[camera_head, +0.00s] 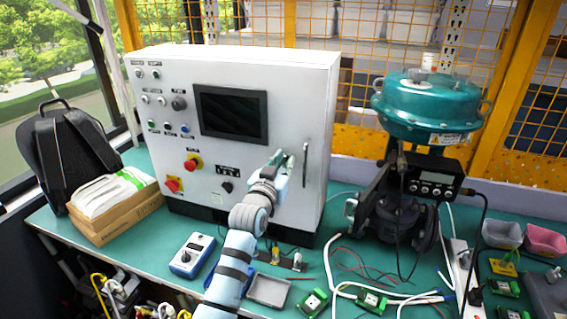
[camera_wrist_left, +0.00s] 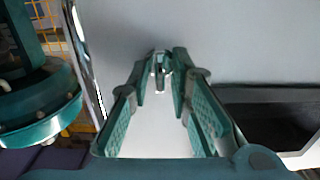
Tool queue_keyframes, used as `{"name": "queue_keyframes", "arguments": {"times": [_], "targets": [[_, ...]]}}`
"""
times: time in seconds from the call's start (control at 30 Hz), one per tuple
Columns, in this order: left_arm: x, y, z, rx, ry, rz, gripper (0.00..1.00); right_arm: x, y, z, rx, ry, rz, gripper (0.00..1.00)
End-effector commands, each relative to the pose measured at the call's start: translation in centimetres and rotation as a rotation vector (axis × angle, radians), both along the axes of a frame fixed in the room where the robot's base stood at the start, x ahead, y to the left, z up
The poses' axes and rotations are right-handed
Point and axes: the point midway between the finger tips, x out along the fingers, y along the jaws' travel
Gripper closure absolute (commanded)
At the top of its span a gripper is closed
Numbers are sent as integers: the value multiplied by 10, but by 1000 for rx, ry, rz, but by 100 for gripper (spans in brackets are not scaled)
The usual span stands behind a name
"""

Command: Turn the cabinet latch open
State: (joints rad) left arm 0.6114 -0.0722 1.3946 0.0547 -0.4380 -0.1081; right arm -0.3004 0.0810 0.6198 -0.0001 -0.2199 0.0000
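The white control cabinet (camera_head: 255,65) stands on the green table. Its latch (camera_head: 305,165) is a slim upright handle near the right edge of the front face. My left gripper (camera_head: 279,160) is raised in front of that face, close to the latch and just left of it in the head view. In the left wrist view, the two green-padded fingers (camera_wrist_left: 163,75) are apart. A small dark upright part, apparently the latch (camera_wrist_left: 159,76), shows between their tips. Whether the fingers touch it is hard to tell. My right gripper is not in view.
A teal valve actuator (camera_head: 428,105) with a positioner (camera_head: 434,183) stands right of the cabinet. The cabinet front carries a dark screen (camera_head: 231,113) and several buttons. A blue meter (camera_head: 192,256), grey tray (camera_head: 268,291), circuit boards and loose cables lie on the table.

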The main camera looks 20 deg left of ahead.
Motion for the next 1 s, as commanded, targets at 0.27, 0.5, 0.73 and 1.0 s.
{"name": "queue_keyframes", "arguments": {"times": [0.27, 0.5, 0.73, 1.0], "targets": [[0, 0, 0, 1, 0, 0, 100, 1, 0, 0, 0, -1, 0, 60], [0, 0, 1, 24, -2, 0, 100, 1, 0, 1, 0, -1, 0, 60], [0, 0, 2, 122, -9, 0, 100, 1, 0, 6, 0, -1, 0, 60], [0, -1, 2, 339, -23, 0, 100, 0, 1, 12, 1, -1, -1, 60]]}}
